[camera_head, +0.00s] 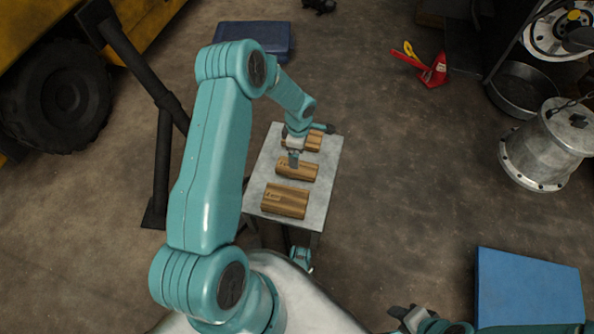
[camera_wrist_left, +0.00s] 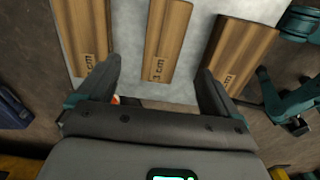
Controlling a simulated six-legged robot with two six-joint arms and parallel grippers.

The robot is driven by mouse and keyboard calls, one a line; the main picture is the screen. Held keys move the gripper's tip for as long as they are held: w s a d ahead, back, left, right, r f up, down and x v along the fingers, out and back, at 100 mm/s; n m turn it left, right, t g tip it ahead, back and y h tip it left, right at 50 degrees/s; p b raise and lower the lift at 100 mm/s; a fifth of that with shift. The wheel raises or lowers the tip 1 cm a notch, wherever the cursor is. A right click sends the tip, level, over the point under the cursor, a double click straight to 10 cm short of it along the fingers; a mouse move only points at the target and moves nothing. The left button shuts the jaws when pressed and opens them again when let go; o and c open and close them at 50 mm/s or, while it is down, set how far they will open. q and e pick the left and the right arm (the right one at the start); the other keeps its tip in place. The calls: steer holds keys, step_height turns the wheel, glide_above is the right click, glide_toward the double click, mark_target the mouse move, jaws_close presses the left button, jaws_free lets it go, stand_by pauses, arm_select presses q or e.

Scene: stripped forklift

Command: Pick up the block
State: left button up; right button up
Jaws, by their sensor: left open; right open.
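Three wooden blocks lie side by side on a small grey table (camera_head: 328,182): the far block (camera_head: 315,141), the middle block (camera_head: 305,170) and the near block (camera_head: 286,201). In the left wrist view the middle block (camera_wrist_left: 166,40) lies between the fingers, with one block (camera_wrist_left: 88,38) to the left and one (camera_wrist_left: 238,50) to the right. My left gripper (camera_head: 294,160) is open over the middle block; its spread fingers (camera_wrist_left: 160,75) hold nothing. Whether they touch the block I cannot tell. My right gripper (camera_head: 397,312) is open and empty at the bottom.
A blue mat or box (camera_head: 528,290) is at the lower right, and another blue box (camera_head: 252,40) is behind the table. A metal drum (camera_head: 548,145) and a red tool (camera_head: 435,70) are at the right. The floor right of the table is clear.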

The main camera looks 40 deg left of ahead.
arm_select(q)
step_height(320, 180, down, 4)
steer(key=shift+r+b, duration=0.15)
steer(key=shift+b, duration=0.2)
steer(key=shift+s+d+f+b, duration=0.1)
steer(key=shift+s+f+b, duration=0.15)
steer(key=shift+f, duration=0.25)
step_height(320, 180, down, 4)
steer(key=shift+f+b, duration=0.2)
steer(key=shift+b, duration=0.75)
steer(key=shift+s+r, duration=0.1)
steer(key=shift+r, duration=0.05)
steer(key=c, duration=1)
steer(key=shift+c, duration=1.1)
